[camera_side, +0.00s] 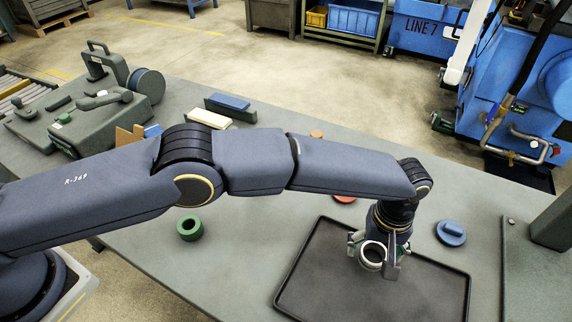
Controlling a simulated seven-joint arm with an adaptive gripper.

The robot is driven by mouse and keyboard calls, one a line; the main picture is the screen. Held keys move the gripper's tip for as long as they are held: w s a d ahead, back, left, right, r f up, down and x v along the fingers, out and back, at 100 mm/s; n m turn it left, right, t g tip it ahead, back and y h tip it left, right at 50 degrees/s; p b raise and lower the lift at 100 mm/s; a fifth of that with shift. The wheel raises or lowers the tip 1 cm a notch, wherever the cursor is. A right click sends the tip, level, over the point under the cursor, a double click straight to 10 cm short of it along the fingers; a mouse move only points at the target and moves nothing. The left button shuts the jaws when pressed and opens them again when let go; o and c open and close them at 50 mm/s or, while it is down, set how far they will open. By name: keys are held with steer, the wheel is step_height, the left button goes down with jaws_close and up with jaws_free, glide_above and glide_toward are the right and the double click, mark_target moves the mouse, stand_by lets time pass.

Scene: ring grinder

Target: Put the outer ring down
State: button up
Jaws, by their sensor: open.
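The outer ring (373,253) is a pale metal ring over the black tray (292,284) at the right of the table. My gripper (375,258) points down at the tray, with its fingers apart on either side of the ring. The jaws are open. I cannot tell whether the ring touches the tray floor or a finger. The wrist hides part of the tray behind it.
A green ring (189,228) lies on the table left of the tray. A blue round part (451,233) lies to its right. A grey machine (88,120) stands at the far left. The tray's right side is clear.

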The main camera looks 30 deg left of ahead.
steer(key=shift+r, duration=0.1)
step_height(320, 180, up, 12)
steer(key=w+a+r+m+t+h, duration=0.1)
steer(key=w+a+r, duration=0.1)
steer(key=a+r, duration=0.8)
steer(key=w+a+r+t, duration=0.1)
steer(key=w+a+r, duration=0.1)
steer(key=a+r, duration=0.7)
steer(key=s+a+r+t, duration=0.15)
steer(key=s+a, duration=0.35)
steer(key=a, duration=0.7)
steer(key=s+a+f+m+t, duration=0.1)
steer(key=s+a+f, duration=0.1)
steer(key=s+a, duration=0.5)
steer(key=s+a+f+m+t+y, duration=0.1)
steer(key=s+a+f, duration=0.2)
steer(key=s+a, duration=0.5)
steer(key=s, duration=0.2)
steer(key=shift+s, duration=0.3)
